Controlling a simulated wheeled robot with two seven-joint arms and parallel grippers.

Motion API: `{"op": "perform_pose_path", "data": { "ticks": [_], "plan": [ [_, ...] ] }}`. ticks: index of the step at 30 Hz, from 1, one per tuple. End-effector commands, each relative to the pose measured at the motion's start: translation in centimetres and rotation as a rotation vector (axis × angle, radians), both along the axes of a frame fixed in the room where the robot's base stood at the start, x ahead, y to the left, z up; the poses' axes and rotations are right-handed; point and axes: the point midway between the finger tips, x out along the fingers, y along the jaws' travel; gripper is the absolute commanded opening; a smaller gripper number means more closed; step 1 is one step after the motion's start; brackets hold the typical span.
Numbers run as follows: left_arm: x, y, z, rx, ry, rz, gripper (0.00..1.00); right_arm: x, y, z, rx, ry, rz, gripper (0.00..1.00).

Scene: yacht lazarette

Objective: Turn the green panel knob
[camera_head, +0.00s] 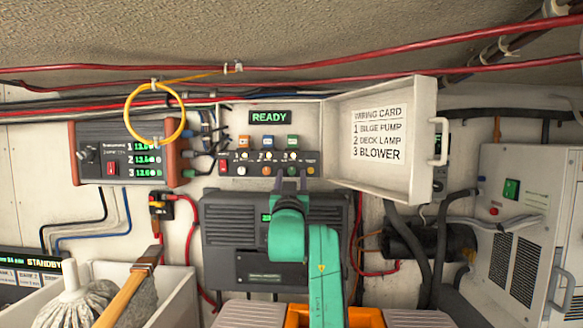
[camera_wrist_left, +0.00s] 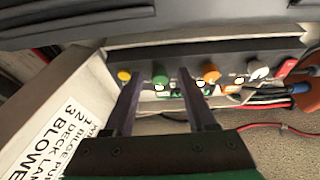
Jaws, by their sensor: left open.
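The dark knob panel (camera_head: 230,164) sits on the back wall under a lit READY sign (camera_head: 269,117). The green knob (camera_wrist_left: 160,75) shows in the left wrist view, between a yellow knob (camera_wrist_left: 124,76) and an orange knob (camera_wrist_left: 210,72). My left gripper (camera_wrist_left: 161,78) is open, its two dark fingertips on either side of the green knob in that view. Whether they touch it I cannot tell. My right gripper is in neither view.
An open cover with a wiring card (camera_head: 377,135) juts out right of the panel. A dark grey unit (camera_head: 230,240) is below. A power supply (camera_head: 125,152) and a hanging yellow loop (camera_head: 182,118) are left.

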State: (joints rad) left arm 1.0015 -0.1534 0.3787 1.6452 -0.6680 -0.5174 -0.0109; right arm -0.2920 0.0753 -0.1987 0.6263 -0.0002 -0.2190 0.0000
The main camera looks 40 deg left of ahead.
Motion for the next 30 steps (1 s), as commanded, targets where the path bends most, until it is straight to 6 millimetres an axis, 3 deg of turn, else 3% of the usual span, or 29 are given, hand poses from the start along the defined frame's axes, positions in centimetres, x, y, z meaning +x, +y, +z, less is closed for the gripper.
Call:
{"op": "perform_pose_path", "data": {
  "ticks": [6,7,11,30],
  "plan": [
    [0.1,0.0,-0.1,0.000,0.000,0.000,0.56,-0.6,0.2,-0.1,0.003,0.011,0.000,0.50],
    [0.1,0.0,-0.1,0.000,0.000,0.000,0.49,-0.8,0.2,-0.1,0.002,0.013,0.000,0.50],
    [0.1,0.0,-0.1,0.000,0.000,0.000,0.00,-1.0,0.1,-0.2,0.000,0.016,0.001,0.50],
    [0.3,-0.2,-0.3,-0.122,-0.089,-0.004,0.00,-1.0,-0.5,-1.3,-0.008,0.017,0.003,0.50]
  ]
}}
